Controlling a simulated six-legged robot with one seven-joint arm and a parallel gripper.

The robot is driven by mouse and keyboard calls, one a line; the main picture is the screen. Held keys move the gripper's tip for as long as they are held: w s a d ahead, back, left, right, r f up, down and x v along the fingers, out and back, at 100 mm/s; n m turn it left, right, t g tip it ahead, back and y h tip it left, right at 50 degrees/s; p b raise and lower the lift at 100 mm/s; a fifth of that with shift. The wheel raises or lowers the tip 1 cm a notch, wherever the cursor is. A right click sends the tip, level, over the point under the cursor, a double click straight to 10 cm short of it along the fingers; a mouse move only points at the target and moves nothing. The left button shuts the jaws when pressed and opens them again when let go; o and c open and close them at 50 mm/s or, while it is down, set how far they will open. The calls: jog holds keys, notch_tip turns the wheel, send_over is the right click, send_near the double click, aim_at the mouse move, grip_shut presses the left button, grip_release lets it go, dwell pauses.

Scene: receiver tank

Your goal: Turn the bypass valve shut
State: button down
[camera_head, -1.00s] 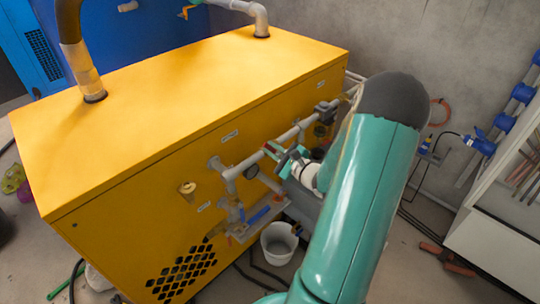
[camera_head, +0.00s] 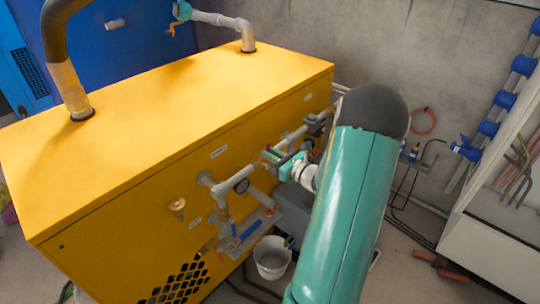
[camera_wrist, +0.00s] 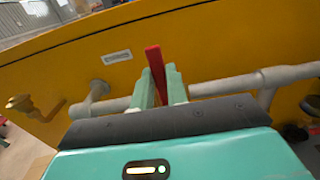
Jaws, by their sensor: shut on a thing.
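The bypass valve's red lever (camera_wrist: 154,62) stands up, slightly tilted, from the grey horizontal pipe (camera_wrist: 215,89) on the side of the yellow cabinet. My gripper (camera_wrist: 160,85) is shut on the lever, one pale green finger on each side of it. In the head view, my gripper (camera_head: 277,157) is at the pipe on the cabinet's side, with a little red of the lever (camera_head: 268,153) showing beside it. The valve body is hidden behind my gripper.
The yellow cabinet (camera_head: 170,125) fills the left. A blue lever (camera_head: 248,230) and a white bucket (camera_head: 272,258) are below the pipework.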

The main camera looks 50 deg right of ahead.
jog(key=shift+s+d, duration=0.1)
jog(key=shift+d, duration=0.05)
jog(key=c, duration=1.4)
grip_release()
jog(key=s, duration=1.3)
jog(key=shift+s+d, duration=0.1)
jog(key=shift+s, duration=0.25)
